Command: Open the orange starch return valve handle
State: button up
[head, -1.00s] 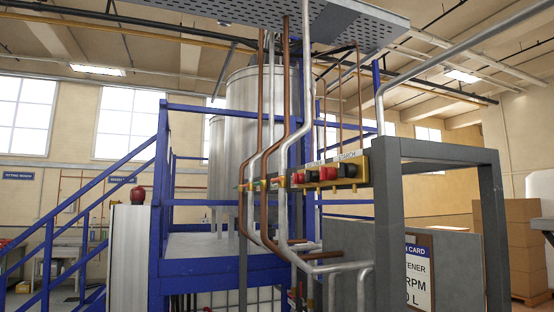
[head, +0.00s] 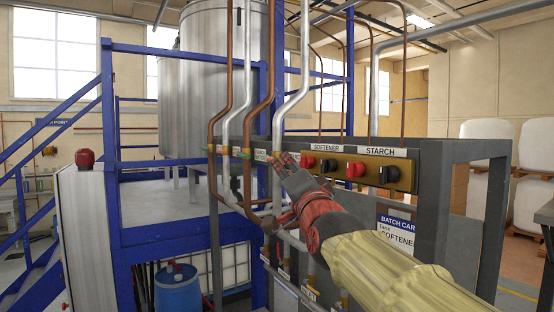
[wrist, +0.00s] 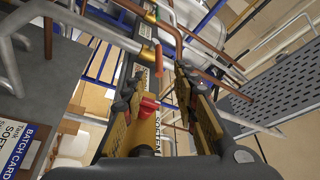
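In the wrist view, an orange-red handle (wrist: 158,58) shows just beyond the fingertips, beside silver and copper pipes. My gripper (wrist: 162,80) is open, its two fingers spread either side of a clear gap; the handle looks to be near the mouth of that gap, and I cannot tell whether it touches a finger. In the head view my gripper (head: 284,163) reaches the pipe row, left of the knob panel, and covers part of the valves there. A green handle (head: 240,155) shows left of it. Small pipe labels are mostly unreadable.
A brass knob panel (head: 372,172) labelled SOFTENER and STARCH, with red and black knobs, is just right of my gripper. Grey frame posts (head: 487,235) stand at right. Vertical copper and silver pipes (head: 298,100) crowd the area. A blue platform (head: 165,190) and steel tank (head: 215,95) are behind.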

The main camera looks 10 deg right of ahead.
aim_at(281, 161)
jog(key=p+x, duration=0.3)
jog(key=x, duration=0.3)
jog(key=shift+w+d, duration=0.1)
jog(key=shift+w, duration=0.35)
jog(key=shift+w+a, duration=0.25)
jog(key=shift+w, duration=0.45)
jog(key=shift+s+d, duration=0.15)
jog(key=shift+c, duration=0.4)
jog(key=c, duration=0.6)
grip_shut()
